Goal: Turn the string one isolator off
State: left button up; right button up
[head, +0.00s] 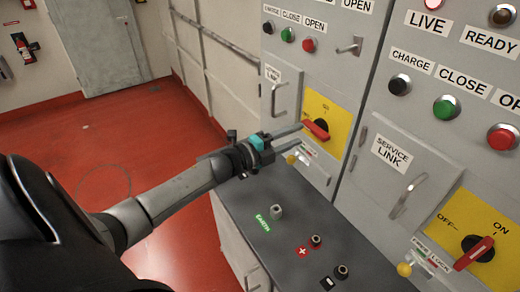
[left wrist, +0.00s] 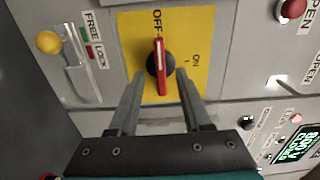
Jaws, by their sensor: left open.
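A rotary isolator with a red handle (head: 317,131) sits on a yellow plate (head: 341,108) on the farther grey cabinet. In the left wrist view the red handle (left wrist: 160,62) lies in line with the OFF mark, its upper end toward OFF; the ON mark is off to the right. My left gripper (head: 301,138) is open in front of it. In the left wrist view its fingers (left wrist: 160,101) stand either side of the handle's lower end; I cannot tell whether they touch it. No string number is readable. My right gripper is out of view.
A yellow-knobbed FREE/LOCK lever (left wrist: 50,43) is beside the plate. The nearer cabinet has a second red isolator handle (head: 474,253) and a service link door (head: 405,165). A dark bench top (head: 265,195) with several terminals lies below. Red floor (head: 120,150) is open at left.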

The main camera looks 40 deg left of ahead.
pick_arm(q)
jog(key=v, duration=1.1)
jog(key=shift+s, duration=0.1)
dwell(0.5)
